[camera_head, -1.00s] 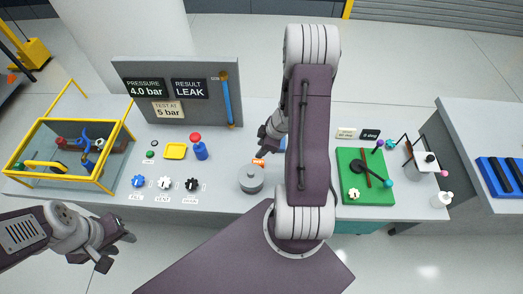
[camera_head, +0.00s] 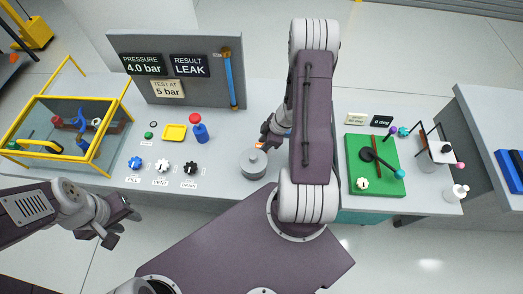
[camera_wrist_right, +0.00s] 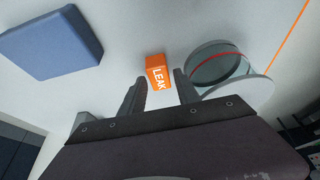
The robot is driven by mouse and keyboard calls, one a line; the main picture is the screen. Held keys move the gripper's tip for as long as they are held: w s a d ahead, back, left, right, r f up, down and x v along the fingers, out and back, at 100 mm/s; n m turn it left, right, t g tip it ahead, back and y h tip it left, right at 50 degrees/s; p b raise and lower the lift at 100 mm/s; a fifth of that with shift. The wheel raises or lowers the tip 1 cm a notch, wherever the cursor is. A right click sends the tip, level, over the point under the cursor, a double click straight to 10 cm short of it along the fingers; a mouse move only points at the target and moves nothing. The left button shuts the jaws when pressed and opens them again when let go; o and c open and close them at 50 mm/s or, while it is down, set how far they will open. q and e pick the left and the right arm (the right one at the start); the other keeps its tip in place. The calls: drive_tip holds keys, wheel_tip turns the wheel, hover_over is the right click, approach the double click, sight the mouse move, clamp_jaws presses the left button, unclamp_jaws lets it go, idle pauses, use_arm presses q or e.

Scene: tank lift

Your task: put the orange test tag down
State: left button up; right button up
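The orange test tag (camera_wrist_right: 158,74), a small block marked LEAK, is between the fingertips of my right gripper (camera_wrist_right: 160,84) in the right wrist view. The fingers lie close along both its sides and appear shut on it. In the head view only a small orange bit of the tag (camera_head: 258,146) shows, just behind the grey round pot (camera_head: 253,164). My right gripper (camera_head: 269,135) is low over the table there, partly hidden by its own arm. Whether the tag touches the table is unclear. My left gripper (camera_head: 116,220) is open and empty, off the table's front edge.
A yellow-framed tank (camera_head: 98,166) stands far left. A green board (camera_head: 385,183) lies right. A grey panel reads RESULT LEAK (camera_head: 190,65).

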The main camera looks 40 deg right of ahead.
drive_tip(key=shift+w+a+f, duration=0.1)
drive_tip(key=shift+a+f, duration=0.05)
drive_tip(key=shift+f, duration=0.05)
clamp_jaws()
wheel_tip(320, 180, up, 5)
drive_tip(key=p, duration=0.3)
drive_tip(key=shift+f, duration=0.15)
drive_tip(key=shift+w+r+p, duration=0.6)
drive_tip(key=shift+w+p, duration=0.1)
drive_tip(key=shift+w, duration=0.05)
drive_tip(key=w+r+p, duration=0.4)
drive_tip(key=w+r, duration=0.1)
drive_tip(key=w, duration=0.5)
drive_tip(key=shift+d, duration=0.35)
